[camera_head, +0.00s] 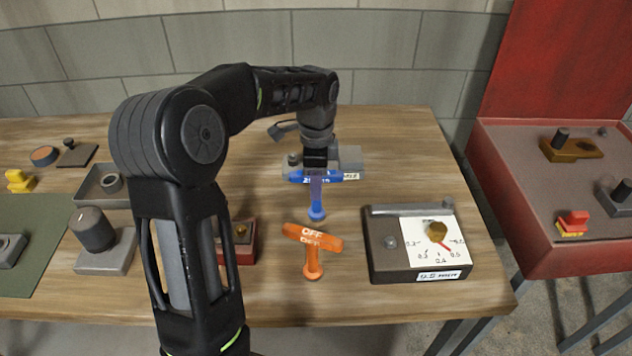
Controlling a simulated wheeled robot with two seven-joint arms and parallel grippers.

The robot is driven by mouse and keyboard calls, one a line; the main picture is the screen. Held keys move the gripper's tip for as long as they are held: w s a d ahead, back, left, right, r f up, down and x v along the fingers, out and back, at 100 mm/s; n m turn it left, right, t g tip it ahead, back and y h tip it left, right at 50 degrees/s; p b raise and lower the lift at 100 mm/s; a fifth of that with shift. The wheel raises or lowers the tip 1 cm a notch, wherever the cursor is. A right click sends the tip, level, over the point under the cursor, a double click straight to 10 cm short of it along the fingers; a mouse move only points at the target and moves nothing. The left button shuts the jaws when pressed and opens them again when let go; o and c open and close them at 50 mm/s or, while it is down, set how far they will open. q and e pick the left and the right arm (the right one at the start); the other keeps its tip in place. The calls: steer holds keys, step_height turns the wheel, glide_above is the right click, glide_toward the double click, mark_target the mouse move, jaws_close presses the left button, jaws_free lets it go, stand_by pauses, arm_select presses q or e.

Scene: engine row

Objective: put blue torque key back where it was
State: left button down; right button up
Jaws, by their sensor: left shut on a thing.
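The blue torque key (316,212) is a T-shaped key with a wide handle with white lettering, a shaft and a round foot at its lower end. My left gripper (316,166) is shut on its handle from above. The key hangs upright, foot down, in front of a grey block-like device (350,156) at the back middle of the table. I cannot tell whether its foot touches the table. An orange key (312,243) of similar shape, with white lettering, stands nearer the front edge. My right gripper is not in view.
A gauge box (386,266) with a white dial plate stands right of the orange key. A small red box (246,243) is partly hidden by my left arm. Grey fixtures (104,262) stand at left. A red bench (500,160) is at right. The table's back right is clear.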

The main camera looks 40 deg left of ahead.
arm_select(q)
steer(key=shift+f, duration=0.1)
steer(key=c, duration=1.3)
jaws_free()
steer(key=shift+o, duration=0.2)
step_height(320, 180, up, 8)
steer(key=shift+r+b, duration=0.1)
steer(key=shift+b, duration=0.2)
step_height(320, 180, up, 3)
steer(key=shift+r+p, duration=0.2)
steer(key=shift+p, duration=0.9)
steer(key=shift+r+p, duration=0.4)
steer(key=shift+p, duration=0.05)
steer(key=shift+f, duration=0.1)
